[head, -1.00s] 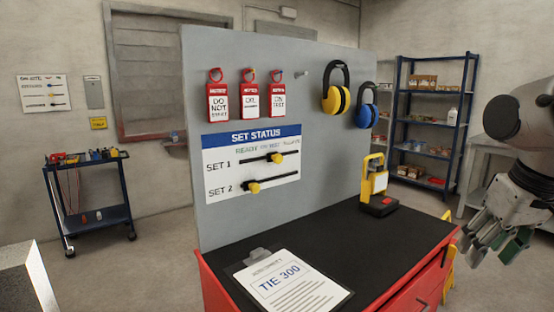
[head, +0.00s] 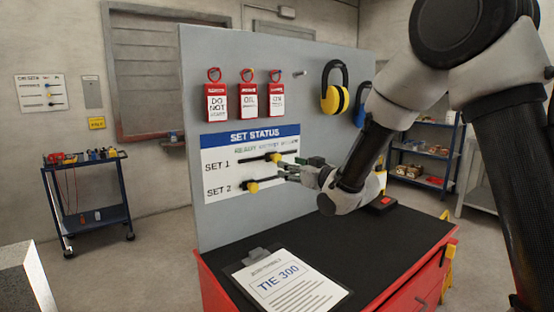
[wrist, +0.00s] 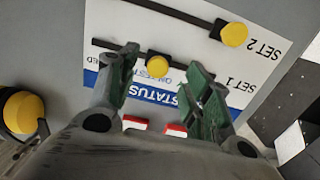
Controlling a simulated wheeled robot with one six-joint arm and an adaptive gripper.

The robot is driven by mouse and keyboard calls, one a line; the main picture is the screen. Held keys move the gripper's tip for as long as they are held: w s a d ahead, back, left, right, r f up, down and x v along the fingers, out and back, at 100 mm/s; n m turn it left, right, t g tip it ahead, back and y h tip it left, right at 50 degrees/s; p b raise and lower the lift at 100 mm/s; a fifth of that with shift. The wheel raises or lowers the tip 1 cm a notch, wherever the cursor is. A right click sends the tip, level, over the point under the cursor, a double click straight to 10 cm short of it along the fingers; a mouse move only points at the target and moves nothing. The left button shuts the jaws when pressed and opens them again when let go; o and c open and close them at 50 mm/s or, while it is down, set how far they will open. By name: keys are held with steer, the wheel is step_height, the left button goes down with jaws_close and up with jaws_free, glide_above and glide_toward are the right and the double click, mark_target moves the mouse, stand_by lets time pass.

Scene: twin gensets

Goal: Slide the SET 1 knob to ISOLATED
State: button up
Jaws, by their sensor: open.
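The SET STATUS board (head: 222,157) is on the grey panel, with two black slide tracks. The yellow SET 1 knob (head: 275,157) sits near the middle of the upper track. The yellow SET 2 knob (head: 252,187) sits toward the left of the lower track. The wrist view is upside down; there the SET 1 knob (wrist: 158,63) shows between the fingertips of my open gripper (wrist: 161,64), and the SET 2 knob (wrist: 232,34) lies beyond. In the head view my gripper (head: 296,169) is just right of the SET 1 knob. I cannot tell whether it touches. The track-end labels are blurred or partly hidden.
Red tags (head: 248,100) and yellow earmuffs (head: 335,90) hang above and right of the board. Below is a black-topped red cabinet (head: 365,240) with a clipboard (head: 290,285). A blue trolley (head: 90,195) stands at left.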

mark_target(279, 158)
steer(key=shift+y, duration=0.3)
steer(key=x, duration=0.2)
steer(key=r+x, duration=0.1)
steer(key=x, duration=0.4)
steer(key=shift+w+a+r, duration=0.2)
steer(key=shift+w+r, duration=0.1)
